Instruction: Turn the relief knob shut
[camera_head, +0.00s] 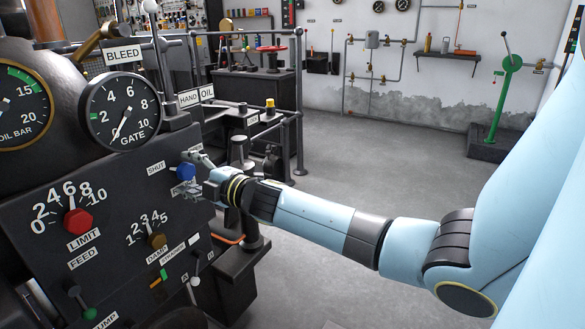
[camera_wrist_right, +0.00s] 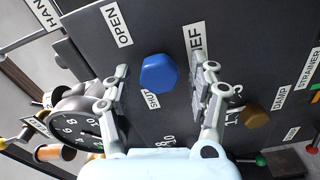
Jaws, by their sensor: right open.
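The relief knob (camera_head: 186,171) is a blue knob on the sloping black panel, beside a white SHUT label (camera_head: 156,168). In the right wrist view the blue knob (camera_wrist_right: 159,74) lies between my right fingers, with an OPEN label (camera_wrist_right: 117,25) above left and a SHUT label (camera_wrist_right: 153,98) just below it. A label ending in "IEF" is partly covered by a finger. My right gripper (camera_head: 194,174) is open at the knob. One finger is on each side, with a visible gap on both sides. My left gripper is not in view.
A red LIMIT FEED knob (camera_head: 77,221) and a brown DAMP knob (camera_head: 156,240) sit lower on the panel. The GATE gauge (camera_head: 121,109) stands above. Small levers (camera_head: 192,286) stick out at the panel's bottom. Dark railings (camera_head: 298,110) stand behind; the floor to the right is open.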

